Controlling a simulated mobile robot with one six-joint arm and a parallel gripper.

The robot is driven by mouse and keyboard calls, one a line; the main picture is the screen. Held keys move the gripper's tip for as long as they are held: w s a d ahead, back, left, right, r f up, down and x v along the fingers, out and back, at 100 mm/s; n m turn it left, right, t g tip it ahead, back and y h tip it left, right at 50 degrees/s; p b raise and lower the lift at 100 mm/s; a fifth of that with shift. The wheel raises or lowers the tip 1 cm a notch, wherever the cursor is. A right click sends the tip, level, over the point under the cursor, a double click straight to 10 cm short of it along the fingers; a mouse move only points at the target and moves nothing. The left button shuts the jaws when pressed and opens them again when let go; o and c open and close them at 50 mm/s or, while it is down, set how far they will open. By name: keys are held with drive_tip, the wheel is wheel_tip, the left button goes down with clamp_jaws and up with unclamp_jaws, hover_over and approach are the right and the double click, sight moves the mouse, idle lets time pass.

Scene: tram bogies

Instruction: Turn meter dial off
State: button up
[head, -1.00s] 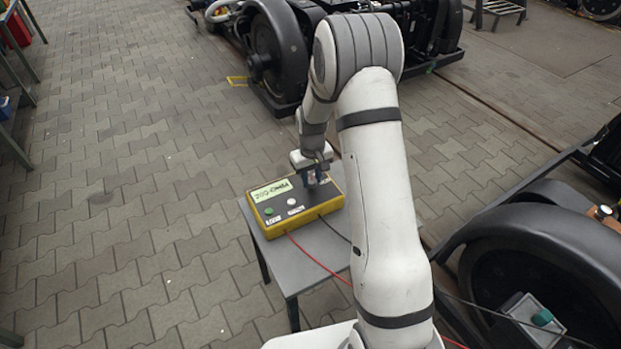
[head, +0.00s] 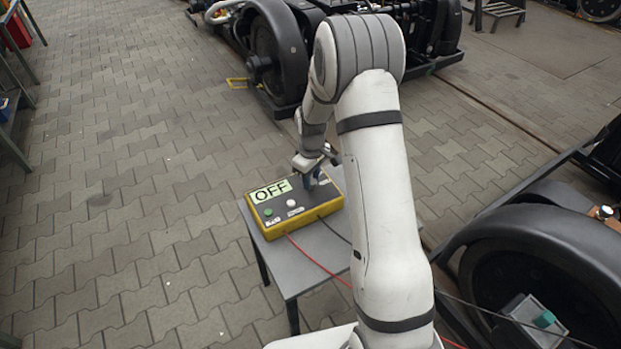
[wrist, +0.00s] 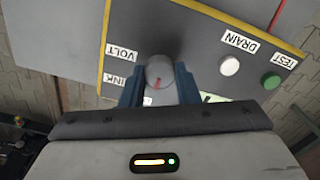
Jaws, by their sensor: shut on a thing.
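The yellow-edged meter (head: 290,207) with a dark top stands on a small grey table. Its display (head: 271,190) reads OFF. My gripper (head: 311,178) is over the right part of the meter's top. In the wrist view, my gripper (wrist: 160,88) is shut on the grey dial (wrist: 159,70), one finger on each side. A red mark shows on the dial. Labels VOLT and INK, perhaps cut off, are left of the dial. A white button (wrist: 229,66) by the label DRAIN and a green button (wrist: 271,81) by TEST are at the right.
The grey table (head: 303,266) has bare room in front of the meter. A red lead (head: 318,262) and a dark lead run from the meter to the right. Large black wheels (head: 545,265) stand at the right and back. The paved floor at left is clear.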

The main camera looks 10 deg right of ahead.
drive_tip(key=o, duration=1)
drive_tip(key=shift+c, duration=0.2)
drive_tip(key=shift+r+p, duration=0.3)
drive_tip(key=shift+r, duration=3.6)
drive_tip(key=shift+r, duration=0.15)
drive_tip(key=s+r+m+t+p, duration=0.1)
drive_tip(key=s+r+m+p, duration=0.25)
drive_tip(key=s+r, duration=1.05)
drive_tip(key=s+r+m+p, duration=0.2)
drive_tip(key=s+r, duration=0.2)
drive_tip(key=s, duration=0.3)
drive_tip(key=s+r+m+t+p, duration=0.1)
drive_tip(key=s+r+m+p, duration=0.1)
drive_tip(key=s+r, duration=0.3)
drive_tip(key=shift+s+r+t, duration=0.25)
drive_tip(key=shift+s+t, duration=0.05)
drive_tip(key=shift+s, duration=0.8)
